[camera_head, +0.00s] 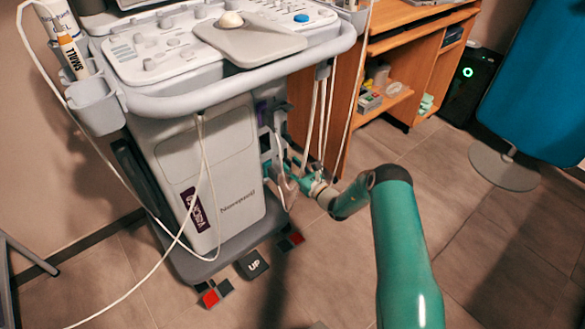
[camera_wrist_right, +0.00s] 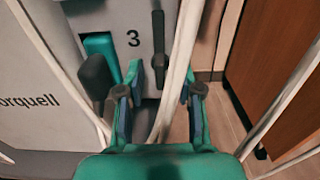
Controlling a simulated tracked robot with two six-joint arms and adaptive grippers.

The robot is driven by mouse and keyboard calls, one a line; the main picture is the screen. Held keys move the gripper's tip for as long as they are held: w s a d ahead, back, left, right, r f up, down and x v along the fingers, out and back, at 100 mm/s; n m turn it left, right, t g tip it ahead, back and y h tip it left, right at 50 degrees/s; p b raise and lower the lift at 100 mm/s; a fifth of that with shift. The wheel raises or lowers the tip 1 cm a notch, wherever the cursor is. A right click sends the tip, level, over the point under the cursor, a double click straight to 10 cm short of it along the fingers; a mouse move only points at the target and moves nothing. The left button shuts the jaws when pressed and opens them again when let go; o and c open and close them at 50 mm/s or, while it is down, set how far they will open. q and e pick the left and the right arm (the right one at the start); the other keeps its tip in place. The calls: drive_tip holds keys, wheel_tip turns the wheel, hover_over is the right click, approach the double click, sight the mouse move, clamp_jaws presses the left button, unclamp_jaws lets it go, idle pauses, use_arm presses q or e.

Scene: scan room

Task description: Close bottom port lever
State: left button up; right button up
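The side of the ultrasound cart (camera_head: 215,175) carries a column of ports, partly hidden by hanging cables. In the right wrist view, a grey panel marked 3 (camera_wrist_right: 133,38) holds a dark upright lever (camera_wrist_right: 158,45). A teal connector (camera_wrist_right: 102,45) and a dark rounded handle (camera_wrist_right: 97,77) are left of it. I cannot tell which lever is the bottom one. My right gripper (camera_wrist_right: 160,82) is open in front of this panel, its fingers apart; it also shows small beside the ports in the head view (camera_head: 285,175). My left gripper is out of view.
White cables (camera_wrist_right: 182,60) hang close to my right gripper, one passing across the gap between its fingers in the picture. A wooden desk (camera_head: 325,120) stands right of the cart. Pedals (camera_head: 253,265) lie at the cart's base. Floor (camera_head: 480,240) is clear to the right.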

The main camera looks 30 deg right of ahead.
clamp_jaws()
drive_tip(key=shift+n, duration=0.4)
drive_tip(key=n, duration=0.3)
drive_tip(key=shift+a, duration=0.1)
drive_tip(key=n, duration=0.5)
drive_tip(key=shift+a+f, duration=0.1)
drive_tip(key=shift+f, duration=0.05)
drive_tip(key=n, duration=0.8)
drive_tip(key=shift+s+a+f+n, duration=0.1)
drive_tip(key=shift+a+f+n, duration=0.1)
drive_tip(key=shift+f+n, duration=0.1)
